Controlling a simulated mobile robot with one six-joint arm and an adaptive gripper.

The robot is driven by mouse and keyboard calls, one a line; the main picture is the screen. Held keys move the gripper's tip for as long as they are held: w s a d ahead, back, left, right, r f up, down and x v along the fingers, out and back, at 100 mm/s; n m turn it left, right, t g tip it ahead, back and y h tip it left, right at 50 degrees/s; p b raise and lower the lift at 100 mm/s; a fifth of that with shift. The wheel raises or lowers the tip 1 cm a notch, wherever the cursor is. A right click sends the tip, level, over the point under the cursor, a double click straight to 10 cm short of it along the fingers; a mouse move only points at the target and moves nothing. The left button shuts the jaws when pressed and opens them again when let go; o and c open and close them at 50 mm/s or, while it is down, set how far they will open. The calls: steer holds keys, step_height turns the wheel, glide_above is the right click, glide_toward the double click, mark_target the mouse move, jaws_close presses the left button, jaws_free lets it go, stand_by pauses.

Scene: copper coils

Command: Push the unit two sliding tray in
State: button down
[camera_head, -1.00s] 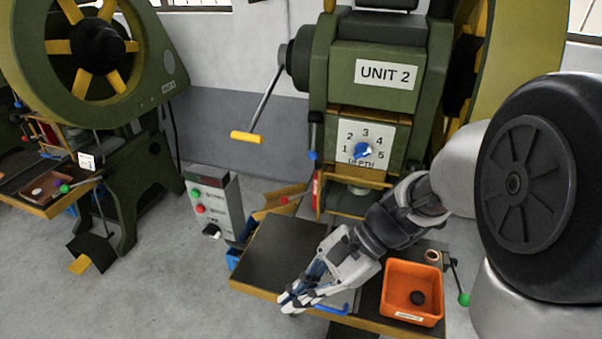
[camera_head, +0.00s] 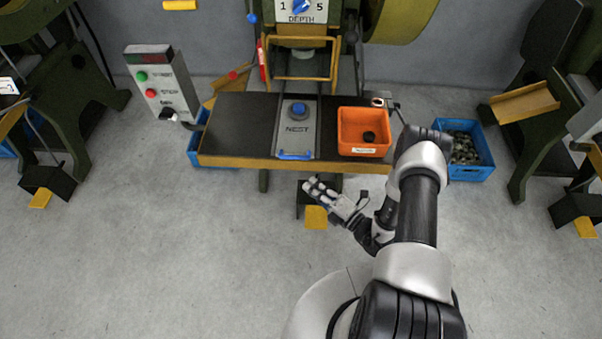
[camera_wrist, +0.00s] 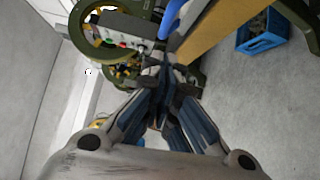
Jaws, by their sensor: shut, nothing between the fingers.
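The unit two sliding tray (camera_head: 295,136) is a grey plate marked NEST, set in the dark table top of the press. A blue round piece (camera_head: 298,111) sits on its far part. Its blue handle (camera_head: 295,155) is at the table's front edge; a blue bar, likely this handle, shows at the top of the wrist view (camera_wrist: 172,17). My gripper (camera_head: 309,186) is shut and empty, in front of the table edge and just below the handle in the picture, apart from it. In the wrist view the fingers (camera_wrist: 166,72) meet.
An orange bin (camera_head: 348,131) with a dark piece stands right of the tray. The wooden table edge (camera_head: 235,162) runs along the front. A control box (camera_head: 165,82) stands left. A blue crate (camera_head: 470,172) is right on the floor. A yellow pedal (camera_head: 316,217) lies below.

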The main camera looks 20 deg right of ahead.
steer(key=shift+m+h, duration=0.6)
steer(key=shift+m, duration=0.2)
steer(key=shift+w+a+f+b, duration=0.4)
steer(key=shift+w+b, duration=0.25)
steer(key=shift+w, duration=1.25)
steer(key=shift+w+a+f+b, duration=0.45)
steer(key=shift+w+b, duration=0.2)
steer(key=shift+w, duration=1.25)
steer(key=shift+w+a+f+b, duration=0.4)
steer(key=shift+w+b, duration=0.25)
steer(key=shift+w, duration=1.25)
